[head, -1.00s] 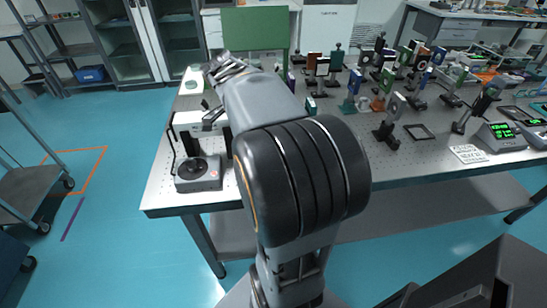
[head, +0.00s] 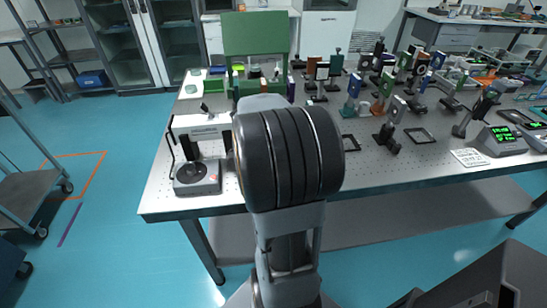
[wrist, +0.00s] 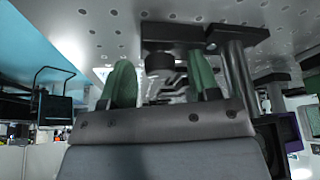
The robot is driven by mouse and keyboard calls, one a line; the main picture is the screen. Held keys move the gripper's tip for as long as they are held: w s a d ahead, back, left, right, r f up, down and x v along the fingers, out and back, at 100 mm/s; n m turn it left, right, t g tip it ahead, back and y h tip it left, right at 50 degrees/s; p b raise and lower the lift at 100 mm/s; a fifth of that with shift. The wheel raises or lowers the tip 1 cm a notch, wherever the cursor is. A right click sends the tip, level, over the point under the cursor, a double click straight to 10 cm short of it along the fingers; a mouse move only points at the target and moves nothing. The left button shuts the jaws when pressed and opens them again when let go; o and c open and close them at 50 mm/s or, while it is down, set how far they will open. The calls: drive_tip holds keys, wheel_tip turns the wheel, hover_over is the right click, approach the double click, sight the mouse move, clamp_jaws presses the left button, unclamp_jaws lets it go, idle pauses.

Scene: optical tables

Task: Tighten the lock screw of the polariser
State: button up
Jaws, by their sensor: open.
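My gripper (wrist: 163,78) shows in the wrist view, its two green fingertips apart with nothing clearly held between them. In the head view it is hidden behind my arm. Close beyond the fingers in the wrist view is a dark mount base (wrist: 172,35) on the perforated table top, with a dark round part under it between the fingertips. A grey post (wrist: 240,85) stands just right of the fingers. I cannot tell whether these belong to the polariser, and no lock screw can be made out. Several optic mounts (head: 392,108) stand on the table in the head view.
The optical table (head: 300,178) carries a grey device with a black dial (head: 196,176) at front left, a flat black frame (head: 420,134) and a green-lit meter (head: 500,137) at right. A green panel (head: 255,34) stands behind.

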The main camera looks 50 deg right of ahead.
drive_tip(key=shift+c, duration=0.5)
drive_tip(key=c, duration=0.8)
